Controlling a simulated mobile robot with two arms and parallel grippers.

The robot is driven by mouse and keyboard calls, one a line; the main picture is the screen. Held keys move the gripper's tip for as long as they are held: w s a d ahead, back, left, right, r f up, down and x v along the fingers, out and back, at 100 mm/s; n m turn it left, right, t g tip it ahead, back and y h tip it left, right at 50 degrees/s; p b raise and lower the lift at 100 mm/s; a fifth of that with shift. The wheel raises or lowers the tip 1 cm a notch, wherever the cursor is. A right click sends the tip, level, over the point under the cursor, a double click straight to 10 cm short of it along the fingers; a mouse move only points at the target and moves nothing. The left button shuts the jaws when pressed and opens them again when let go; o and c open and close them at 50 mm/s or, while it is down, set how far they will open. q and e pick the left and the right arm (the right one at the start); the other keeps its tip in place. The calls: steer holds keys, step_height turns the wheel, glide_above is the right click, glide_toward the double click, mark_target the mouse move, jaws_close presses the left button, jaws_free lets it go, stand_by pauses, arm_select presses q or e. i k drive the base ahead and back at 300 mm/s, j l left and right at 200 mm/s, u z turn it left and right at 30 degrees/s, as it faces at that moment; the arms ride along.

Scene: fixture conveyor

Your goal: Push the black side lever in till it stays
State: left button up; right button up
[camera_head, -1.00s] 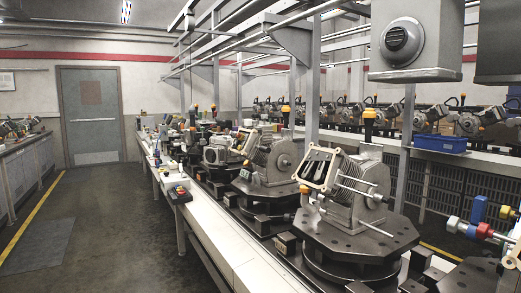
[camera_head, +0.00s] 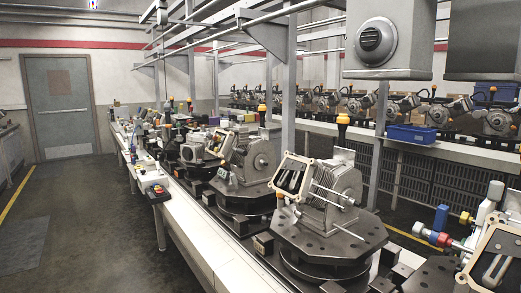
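A black post with an orange cap (camera_head: 342,125) stands behind the housing. I cannot tell which part is the black side lever. A second fixture is cut off at the right edge, with a cream frame (camera_head: 492,258) and red, blue and yellow-ended rods (camera_head: 441,238). Neither gripper shows.
The white conveyor edge (camera_head: 205,248) runs back to the left past several similar fixtures. A red-button box (camera_head: 158,192) sits on it. The floor (camera_head: 90,225) on the left is clear up to a grey door (camera_head: 59,105). Blue bins (camera_head: 411,136) stand on the back line.

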mark_target(243, 152)
steer(key=z, duration=0.5)
steer(key=j+z, duration=0.15)
steer(key=z, duration=0.9)
steer(key=j+z, duration=0.15)
steer(key=z, duration=0.35)
steer(key=j+z, duration=0.1)
steer(key=z, duration=0.4)
steer(key=j+z, duration=0.1)
steer(key=z, duration=0.95)
steer(key=k+z, duration=0.1)
steer(key=z, duration=0.4)
steer(key=k+j+z, duration=0.15)
steer(key=z, duration=0.25)
steer(key=k+z, duration=0.35)
steer(key=k+l+z, duration=0.1)
steer(key=k+z, duration=0.35)
steer(key=k, duration=0.4)
steer(key=k+u, duration=0.1)
steer(key=u, duration=0.3)
steer(key=k+j+u, duration=0.1)
steer(key=u, duration=0.95)
steer(key=j+u, duration=0.1)
steer(key=u, duration=0.5)
steer(key=j+u, duration=0.1)
steer(key=u, duration=1.15)
steer(key=j+u, duration=0.1)
steer(key=u, duration=1.1)
steer(key=i+u, duration=0.1)
steer(key=u, duration=1.1)
